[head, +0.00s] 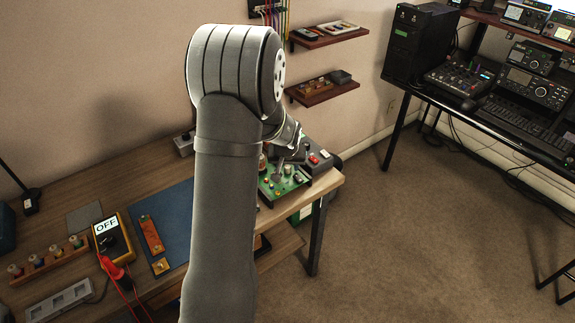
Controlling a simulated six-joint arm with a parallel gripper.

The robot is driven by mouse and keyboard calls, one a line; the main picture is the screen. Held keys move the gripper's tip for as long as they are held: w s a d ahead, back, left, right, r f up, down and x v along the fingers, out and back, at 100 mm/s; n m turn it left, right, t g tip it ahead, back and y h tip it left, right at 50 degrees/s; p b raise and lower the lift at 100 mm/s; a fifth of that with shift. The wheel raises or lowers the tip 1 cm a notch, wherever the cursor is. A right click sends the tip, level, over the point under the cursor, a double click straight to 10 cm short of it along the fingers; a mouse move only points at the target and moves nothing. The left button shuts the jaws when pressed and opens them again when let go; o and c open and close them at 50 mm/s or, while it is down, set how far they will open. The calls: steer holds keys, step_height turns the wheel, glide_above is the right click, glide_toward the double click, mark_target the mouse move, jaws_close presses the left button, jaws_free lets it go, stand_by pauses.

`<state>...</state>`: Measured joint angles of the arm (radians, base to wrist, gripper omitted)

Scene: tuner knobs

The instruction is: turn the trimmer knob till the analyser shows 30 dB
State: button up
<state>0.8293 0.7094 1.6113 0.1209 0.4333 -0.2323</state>
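A green circuit board (268,191) with small knobs and parts lies near the right end of the wooden bench, partly hidden behind my arm. My gripper (284,162) is over this board, pointing down among its parts. The fingertips are small and partly covered, so I cannot tell whether they are open, shut or touching a knob. I cannot pick out the trimmer knob with certainty. No readable analyser screen shows; my arm blocks the middle of the bench.
A dark box with red and white buttons (317,160) stands right of the board. A yellow meter (123,246) reading OFF, with red leads, sits at left beside a blue mat (176,213). Shelves (328,36) hang on the wall. The bench's right edge is close to the board.

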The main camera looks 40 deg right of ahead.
jaws_close()
steer(key=shift+m+g, duration=0.4)
steer(key=shift+m, duration=0.8)
steer(key=shift+h, duration=0.3)
steer(key=shift+o, duration=0.9)
jaws_free()
